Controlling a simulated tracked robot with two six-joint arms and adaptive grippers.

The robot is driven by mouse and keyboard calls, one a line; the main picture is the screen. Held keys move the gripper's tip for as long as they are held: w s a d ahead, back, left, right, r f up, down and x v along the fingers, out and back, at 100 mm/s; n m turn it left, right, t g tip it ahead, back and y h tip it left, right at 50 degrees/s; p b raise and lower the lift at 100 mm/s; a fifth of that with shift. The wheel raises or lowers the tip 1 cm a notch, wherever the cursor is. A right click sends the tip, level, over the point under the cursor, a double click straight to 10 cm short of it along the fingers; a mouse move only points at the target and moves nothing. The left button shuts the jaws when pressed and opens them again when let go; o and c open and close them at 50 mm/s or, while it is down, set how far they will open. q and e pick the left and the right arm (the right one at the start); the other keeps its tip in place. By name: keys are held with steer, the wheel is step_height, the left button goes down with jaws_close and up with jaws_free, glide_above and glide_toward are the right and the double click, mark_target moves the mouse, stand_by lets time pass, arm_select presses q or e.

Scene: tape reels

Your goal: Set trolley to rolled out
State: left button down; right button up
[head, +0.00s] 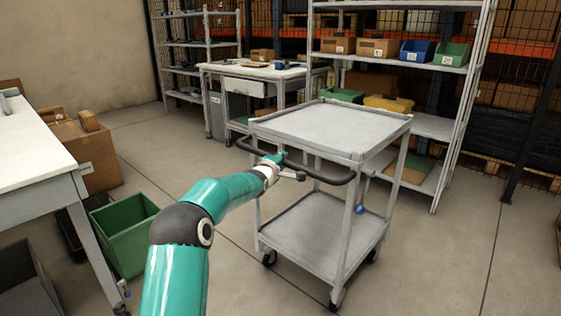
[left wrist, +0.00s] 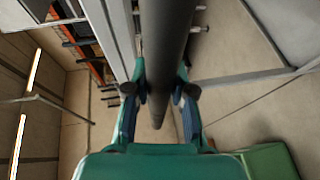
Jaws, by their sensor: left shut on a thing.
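The trolley (head: 330,125) is a grey two-shelf cart on casters. It stands on the floor in the middle of the head view, with both shelves empty. Its dark push handle (head: 330,180) runs along the side nearest my arm. My left gripper (head: 284,167) is at this handle. In the left wrist view the dark handle bar (left wrist: 165,50) passes between the two fingers of my left gripper (left wrist: 160,90), which are shut on it. My right gripper is in neither view.
A white-topped table (head: 30,150) stands at the left, with a green bin (head: 125,232) and cardboard boxes (head: 85,150) by it. A workbench (head: 262,72) and a shelf rack (head: 440,125) stand behind the trolley. The floor at the right front is clear.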

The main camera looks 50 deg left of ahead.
arm_select(q)
steer(key=c, duration=1.3)
jaws_free()
steer(key=shift+w+d, duration=0.1)
steer(key=shift+w, duration=0.05)
steer(key=shift+o, duration=1.2)
steer(key=shift+w+f, duration=0.15)
steer(key=shift+w, duration=0.05)
steer(key=shift+o, duration=0.4)
steer(key=shift+s, duration=0.25)
steer(key=shift+s+d+r, duration=0.2)
steer(key=shift+s+r, duration=0.1)
steer(key=shift+s, duration=0.3)
steer(key=v, duration=1)
steer(key=shift+s+d, duration=0.15)
steer(key=shift+s, duration=0.1)
steer(key=shift+w, duration=0.1)
